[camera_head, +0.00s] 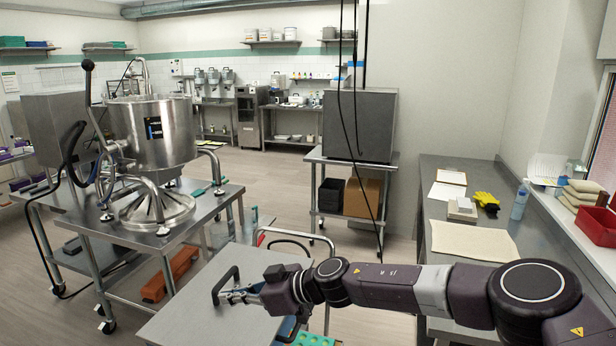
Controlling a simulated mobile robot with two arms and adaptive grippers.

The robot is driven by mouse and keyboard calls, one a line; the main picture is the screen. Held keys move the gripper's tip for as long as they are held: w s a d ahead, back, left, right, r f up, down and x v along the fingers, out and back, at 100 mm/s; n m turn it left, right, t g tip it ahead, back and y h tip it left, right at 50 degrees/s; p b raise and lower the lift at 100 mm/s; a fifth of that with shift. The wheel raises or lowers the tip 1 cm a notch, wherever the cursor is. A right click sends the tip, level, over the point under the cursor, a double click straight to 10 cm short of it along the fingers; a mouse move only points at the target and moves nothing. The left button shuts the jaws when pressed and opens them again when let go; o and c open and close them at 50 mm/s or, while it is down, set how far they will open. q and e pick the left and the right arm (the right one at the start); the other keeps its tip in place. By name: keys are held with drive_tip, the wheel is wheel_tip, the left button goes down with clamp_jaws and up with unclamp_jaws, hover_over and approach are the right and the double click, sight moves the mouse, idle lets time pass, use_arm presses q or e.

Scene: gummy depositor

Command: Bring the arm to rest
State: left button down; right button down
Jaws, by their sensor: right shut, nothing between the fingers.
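My right arm (400,287) reaches in from the right edge, stretched out to the left. My right gripper (237,296) is shut and empty, beside a dark bar handle (222,284) on a flat grey metal surface (205,325). The fingertips are close to the handle; I cannot tell whether they touch it. My left gripper is not in view.
A steel kettle depositor (150,132) stands on a wheeled table at left. A steel counter (455,190) at right bears a cream cloth (473,241), yellow gloves (487,202) and a bottle (520,200). Black cables hang mid-view. The floor beyond is open.

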drive_tip(key=s+a+f+m+t+y, duration=0.1)
drive_tip(key=s+a+m+t, duration=0.2)
drive_tip(key=s, duration=0.4)
drive_tip(key=s+a+f+m+t+y, duration=0.1)
drive_tip(key=s+a+m, duration=0.1)
drive_tip(key=s+a, duration=0.4)
drive_tip(key=s+d+f+m+h, duration=0.2)
drive_tip(key=d+f+h, duration=0.15)
drive_tip(key=d, duration=0.55)
drive_tip(key=s+d+f+m+t+h, duration=0.1)
drive_tip(key=s+d+f+m+h, duration=0.15)
drive_tip(key=d+f, duration=0.4)
drive_tip(key=s+d+f+m+h, duration=0.1)
drive_tip(key=d+f+m+h, duration=0.15)
drive_tip(key=d, duration=0.75)
drive_tip(key=s+d+f+g+h, duration=0.3)
drive_tip(key=s+d+f, duration=0.1)
drive_tip(key=s+d, duration=0.65)
drive_tip(key=s+d+f+g+h, duration=0.3)
drive_tip(key=s+d+f, duration=0.1)
drive_tip(key=s+d, duration=0.65)
wheel_tip(320, 180, down, 31)
drive_tip(key=b, duration=0.5)
drive_tip(key=s+d+f+g+b, duration=0.2)
drive_tip(key=s+f+b, duration=0.3)
drive_tip(key=s+f, duration=1.2)
wheel_tip(320, 180, down, 4)
drive_tip(key=shift+s+d+f, duration=0.25)
drive_tip(key=shift+s+d, duration=0.1)
drive_tip(key=shift+d, duration=0.1)
